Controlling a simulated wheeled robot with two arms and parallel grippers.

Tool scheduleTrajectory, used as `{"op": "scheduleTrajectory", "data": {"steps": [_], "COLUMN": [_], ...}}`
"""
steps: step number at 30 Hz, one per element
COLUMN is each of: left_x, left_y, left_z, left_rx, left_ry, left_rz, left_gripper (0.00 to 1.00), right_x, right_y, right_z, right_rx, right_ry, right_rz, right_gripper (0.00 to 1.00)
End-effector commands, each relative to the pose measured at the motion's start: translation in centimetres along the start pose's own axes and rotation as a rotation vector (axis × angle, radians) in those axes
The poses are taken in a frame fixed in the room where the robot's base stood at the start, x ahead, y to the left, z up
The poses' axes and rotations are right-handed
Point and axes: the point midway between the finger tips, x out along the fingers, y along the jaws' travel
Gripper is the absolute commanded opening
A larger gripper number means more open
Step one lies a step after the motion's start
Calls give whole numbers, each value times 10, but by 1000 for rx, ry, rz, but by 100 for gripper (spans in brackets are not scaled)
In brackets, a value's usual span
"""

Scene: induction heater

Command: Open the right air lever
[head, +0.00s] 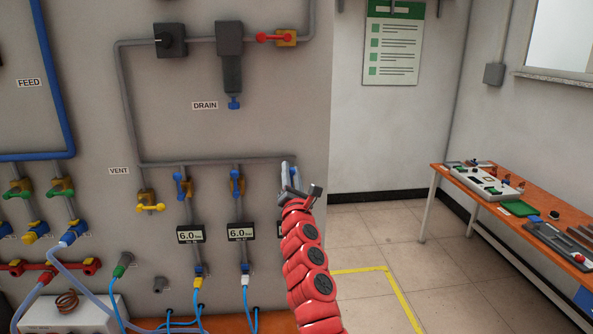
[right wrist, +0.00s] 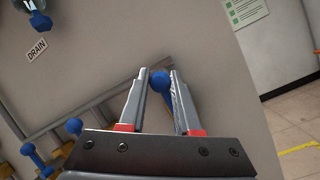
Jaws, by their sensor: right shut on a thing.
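The right air lever (right wrist: 160,80) is a blue lever with a round knob, at the right end of the row. In the right wrist view its knob sits between the fingertips of my right gripper (right wrist: 159,72), which is shut on it. In the head view my right gripper (head: 288,170) is at the right end of the grey pipe and hides most of this lever and its valve. The middle blue lever (head: 237,183) and the left blue lever (head: 183,185) stand apart from the gripper. My left gripper is not in view.
Two gauges (head: 190,234) reading 6.0 sit below the left and middle valves. A yellow vent lever (head: 150,207) is farther left. The grey panel (head: 280,120) ends just right of my gripper, with open floor beyond. An orange table (head: 462,186) stands far right.

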Motion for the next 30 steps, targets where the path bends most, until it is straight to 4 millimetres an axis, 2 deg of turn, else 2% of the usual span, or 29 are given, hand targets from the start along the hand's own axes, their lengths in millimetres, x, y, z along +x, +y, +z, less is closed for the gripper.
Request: {"op": "scheduleTrajectory", "data": {"steps": [1, 14, 15, 19, 30], "left_x": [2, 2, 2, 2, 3], "left_y": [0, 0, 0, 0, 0], "left_z": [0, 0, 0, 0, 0], "left_rx": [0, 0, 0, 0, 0], "left_ry": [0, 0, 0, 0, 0], "left_rz": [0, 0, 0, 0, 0], "left_gripper": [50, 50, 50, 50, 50], "right_x": [1, 1, 1, 1, -1], "right_y": [4, 5, 5, 4, 2], "right_z": [5, 5, 5, 4, 1], "right_rx": [-5, -10, -10, -10, -11], "right_ry": [-5, -6, -6, -4, 0], "right_rz": [8, 10, 10, 8, 4], "right_gripper": [0, 0, 37, 61, 61]}}
